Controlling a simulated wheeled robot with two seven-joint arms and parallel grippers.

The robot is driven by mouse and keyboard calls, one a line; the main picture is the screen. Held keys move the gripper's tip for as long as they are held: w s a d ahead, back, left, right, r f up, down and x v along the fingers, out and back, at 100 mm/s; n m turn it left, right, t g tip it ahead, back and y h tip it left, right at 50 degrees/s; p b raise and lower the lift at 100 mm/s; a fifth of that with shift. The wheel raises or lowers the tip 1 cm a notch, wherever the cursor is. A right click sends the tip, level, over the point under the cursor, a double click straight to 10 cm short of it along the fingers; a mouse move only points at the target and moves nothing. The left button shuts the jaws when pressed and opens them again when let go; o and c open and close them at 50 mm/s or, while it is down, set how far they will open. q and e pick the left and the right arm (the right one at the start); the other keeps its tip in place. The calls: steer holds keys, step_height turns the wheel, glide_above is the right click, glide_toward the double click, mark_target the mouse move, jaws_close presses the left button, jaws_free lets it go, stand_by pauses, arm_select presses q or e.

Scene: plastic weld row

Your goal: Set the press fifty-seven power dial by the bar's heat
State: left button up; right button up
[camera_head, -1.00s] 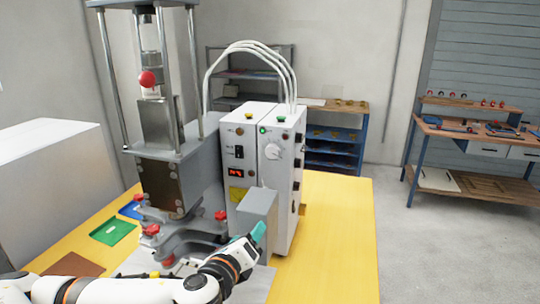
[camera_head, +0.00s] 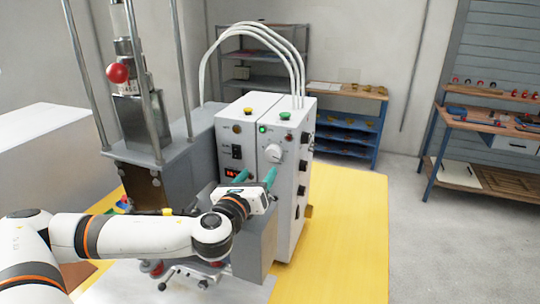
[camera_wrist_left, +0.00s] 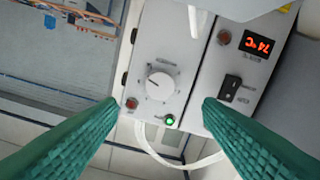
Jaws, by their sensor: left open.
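The power dial (camera_head: 273,153) is a white round knob on the front of the grey control box (camera_head: 262,112). In the left wrist view the dial (camera_wrist_left: 160,86) sits between the fingers, farther off, with a dark mark on its face; its scale is too small to read. My right gripper is out of view.
The press (camera_head: 150,130) with steel columns and a red ball knob stands left of the box. A grey block (camera_head: 255,245) stands before the box, close under my left wrist. White cables arch above the box. The yellow table (camera_head: 345,220) is clear at right.

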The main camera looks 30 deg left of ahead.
mark_target(272, 157)
arm_select(q)
steer(key=p+x, duration=0.2)
steer(key=x, duration=0.5)
steer(key=shift+w, duration=0.35)
steer(key=shift+w+a, duration=0.1)
steer(key=shift+w, duration=0.25)
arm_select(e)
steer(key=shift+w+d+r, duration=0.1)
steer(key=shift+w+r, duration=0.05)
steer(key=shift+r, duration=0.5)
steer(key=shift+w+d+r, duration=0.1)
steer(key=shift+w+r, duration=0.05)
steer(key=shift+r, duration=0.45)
arm_select(q)
steer(key=shift+f, duration=0.1)
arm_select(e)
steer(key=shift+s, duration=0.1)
arm_select(q)
steer(key=c, duration=1)
steer(key=shift+o, duration=0.2)
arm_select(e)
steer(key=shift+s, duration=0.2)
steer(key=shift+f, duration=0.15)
